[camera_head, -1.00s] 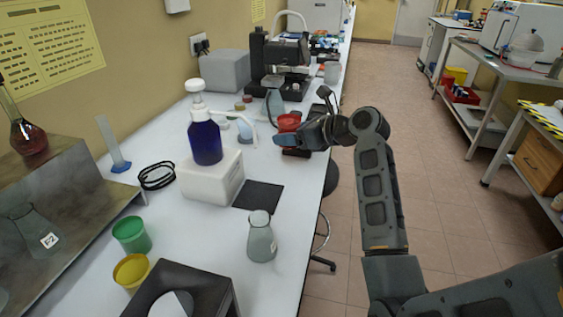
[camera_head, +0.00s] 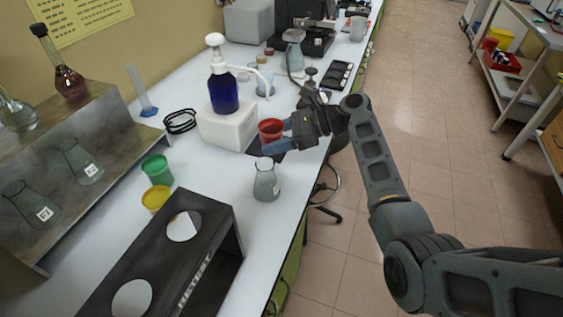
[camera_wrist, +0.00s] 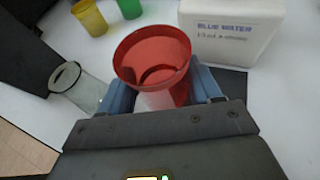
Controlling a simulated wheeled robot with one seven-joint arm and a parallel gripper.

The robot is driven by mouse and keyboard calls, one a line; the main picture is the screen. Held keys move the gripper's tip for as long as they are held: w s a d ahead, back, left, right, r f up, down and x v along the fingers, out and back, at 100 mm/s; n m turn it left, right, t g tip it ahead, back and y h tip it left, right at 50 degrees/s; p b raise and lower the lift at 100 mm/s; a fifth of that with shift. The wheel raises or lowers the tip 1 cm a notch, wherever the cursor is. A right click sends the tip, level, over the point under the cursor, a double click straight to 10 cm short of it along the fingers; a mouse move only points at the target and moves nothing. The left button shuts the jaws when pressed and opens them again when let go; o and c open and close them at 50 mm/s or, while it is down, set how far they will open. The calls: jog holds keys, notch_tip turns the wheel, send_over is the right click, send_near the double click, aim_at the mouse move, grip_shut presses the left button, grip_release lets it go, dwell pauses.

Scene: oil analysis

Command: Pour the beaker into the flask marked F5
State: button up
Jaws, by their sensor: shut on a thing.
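My gripper (camera_head: 280,135) is shut on a red beaker (camera_head: 269,128), held upright above the bench near the dark mat. In the wrist view the beaker (camera_wrist: 150,48) is between the blue fingers, open rim upward; a dark curved shape shows inside, contents unclear. A clear conical flask (camera_head: 265,181) stands on the bench just in front of the held beaker, apart from it; it also shows at left in the wrist view (camera_wrist: 82,88). Its label is too small to read. Two similar labelled flasks (camera_head: 80,163) (camera_head: 32,203) are at the left metal shelf, with marks I cannot read surely.
A white block (camera_head: 226,128) carrying a blue wash bottle (camera_head: 222,92) stands behind the flask. Green (camera_head: 157,168) and yellow (camera_head: 155,198) cups are to the left. A black holed rack (camera_head: 205,240) fills the front. Bench around the flask is clear.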

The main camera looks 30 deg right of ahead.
aim_at(276, 135)
jog(key=shift+s, duration=0.1)
dwell(0.3)
jog(key=shift+s+a, duration=0.1)
jog(key=shift+s+a+r+n+t+h, duration=0.3)
jog(key=shift+s+a+r+n+h, duration=0.1)
jog(key=shift+n, duration=0.4)
jog(key=shift+s+a+r+n+t+h, duration=0.2)
jog(key=shift+s+r+n, duration=0.1)
jog(key=shift+r, duration=0.25)
jog(key=shift+s+a+r+n+t+h, duration=0.1)
jog(key=shift+s+r+n+t+h, duration=0.15)
jog(key=shift+r, duration=0.3)
jog(key=r+n+t+b, duration=0.1)
jog(key=b, duration=0.1)
jog(key=s+a+r+n+t+h+b, duration=0.1)
jog(key=r+n+b, duration=0.1)
jog(key=s+r+n+t+h+b, duration=0.1)
jog(key=n+b, duration=0.1)
jog(key=b, duration=0.1)
jog(key=shift+a+r, duration=0.2)
jog(key=shift+a, duration=0.15)
jog(key=shift+r+n+t+b, duration=0.15)
jog(key=shift+n+t+b, duration=0.15)
jog(key=shift+b, duration=0.5)
jog(key=shift+a+f+n+t+b, duration=0.1)
jog(key=shift+f+n+t+b, duration=0.45)
jog(key=shift+b, duration=2.2)
